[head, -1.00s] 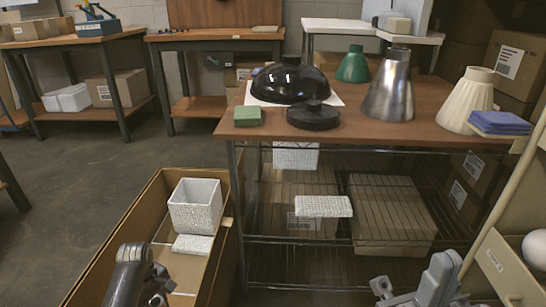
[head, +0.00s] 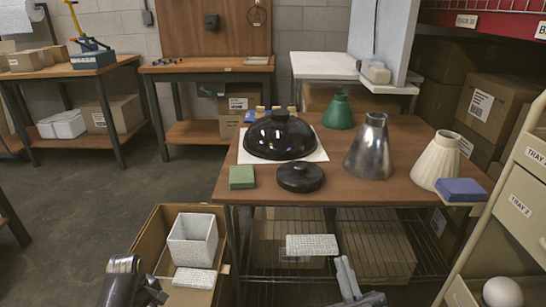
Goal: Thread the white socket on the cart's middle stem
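I cannot make out a white socket or a cart stem in this view. A cream rack with a drawer labelled "TRAY 3" (head: 515,205) stands at the right edge; I cannot tell if it is the cart. My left gripper (head: 145,290) is at the bottom left, cut off by the frame, beside the cardboard box.
A wooden table (head: 335,187) carries a black dome shade (head: 280,136), a black disc (head: 300,177), a metal cone (head: 371,150), a cream cone (head: 437,160), a green cone (head: 338,111), and green and blue blocks. An open cardboard box (head: 150,240) holds a white bin (head: 193,240). Floor at left is clear.

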